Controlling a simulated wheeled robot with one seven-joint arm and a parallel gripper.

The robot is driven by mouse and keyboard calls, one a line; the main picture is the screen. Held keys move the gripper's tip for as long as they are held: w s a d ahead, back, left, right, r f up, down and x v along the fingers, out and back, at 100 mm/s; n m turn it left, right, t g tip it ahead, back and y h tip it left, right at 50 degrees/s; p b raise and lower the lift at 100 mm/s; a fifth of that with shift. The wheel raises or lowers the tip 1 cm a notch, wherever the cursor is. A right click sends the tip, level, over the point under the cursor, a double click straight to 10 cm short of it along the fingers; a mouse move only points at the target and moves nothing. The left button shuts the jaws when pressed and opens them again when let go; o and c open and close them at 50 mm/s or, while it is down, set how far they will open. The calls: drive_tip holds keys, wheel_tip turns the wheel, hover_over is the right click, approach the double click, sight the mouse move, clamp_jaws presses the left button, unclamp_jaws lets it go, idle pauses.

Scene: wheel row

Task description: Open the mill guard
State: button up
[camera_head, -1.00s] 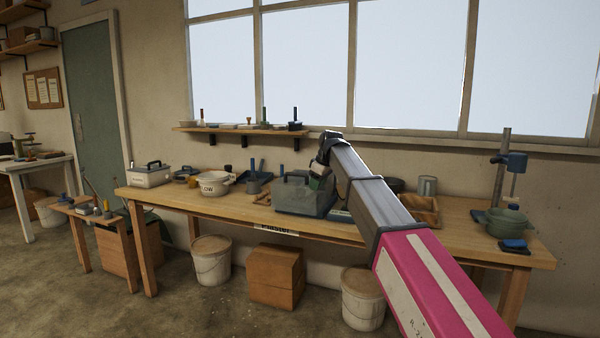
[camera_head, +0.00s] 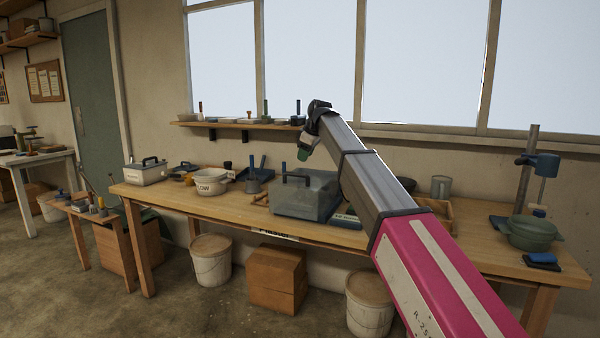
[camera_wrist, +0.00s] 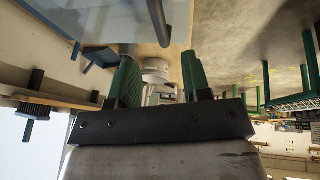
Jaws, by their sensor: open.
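The mill guard (camera_head: 318,190) looks to be the grey see-through box with a dark bar handle (camera_head: 296,178) on top, standing on the bench. Its lid looks closed down. In the wrist view, part of the see-through guard (camera_wrist: 65,14) shows at the upper left, with the dark handle bar (camera_wrist: 158,22) beside it. My gripper (camera_head: 303,153) hangs in the air above the guard's handle, apart from it. In the wrist view, its two green fingers (camera_wrist: 160,76) stand apart with nothing held between them. What is inside the guard is unclear.
The wooden bench (camera_head: 270,222) runs under the window. A white lettered pot (camera_head: 211,182) and a lidded box (camera_head: 145,172) stand left of the guard. A green pot (camera_head: 530,233) and a stand (camera_head: 525,175) are at the right. A shelf (camera_head: 235,125) hangs behind.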

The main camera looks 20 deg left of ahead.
hover_over(306, 185)
drive_tip(key=a, duration=0.3)
drive_tip(key=f, duration=0.8)
drive_tip(key=shift+w, duration=0.35)
drive_tip(key=shift+r, duration=0.1)
clamp_jaws()
